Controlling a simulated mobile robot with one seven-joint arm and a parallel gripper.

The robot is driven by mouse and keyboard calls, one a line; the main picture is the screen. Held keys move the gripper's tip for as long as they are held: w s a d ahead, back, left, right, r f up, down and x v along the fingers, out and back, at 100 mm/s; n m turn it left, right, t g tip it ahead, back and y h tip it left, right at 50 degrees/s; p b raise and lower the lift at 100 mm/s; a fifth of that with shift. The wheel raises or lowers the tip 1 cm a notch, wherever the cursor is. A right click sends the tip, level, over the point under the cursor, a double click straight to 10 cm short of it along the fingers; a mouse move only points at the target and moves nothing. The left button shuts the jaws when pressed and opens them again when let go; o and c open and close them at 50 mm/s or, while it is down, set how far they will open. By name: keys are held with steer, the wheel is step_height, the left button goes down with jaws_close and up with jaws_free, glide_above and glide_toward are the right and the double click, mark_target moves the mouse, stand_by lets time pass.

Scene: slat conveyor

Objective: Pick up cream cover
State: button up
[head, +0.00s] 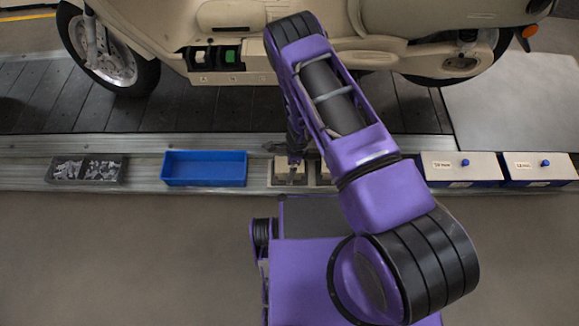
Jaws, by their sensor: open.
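A small cream piece (286,179), which looks like the cream cover, lies in a shallow grey holder on the conveyor's front ledge. A second cream piece (323,173) lies just right of it, mostly hidden by my arm. My gripper (293,162) points down right over the first piece. It is open, with its fingers at or just above that piece; I cannot tell whether they touch it. The gripper covers part of the piece.
A cream scooter (225,20) stands on the dark slat conveyor (40,95) behind; its open bay holds a white and a green part. On the ledge are a bin of metal parts (103,178), an empty blue tray (205,181) and two white-lidded boxes (440,161).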

steer(key=c, duration=1.2)
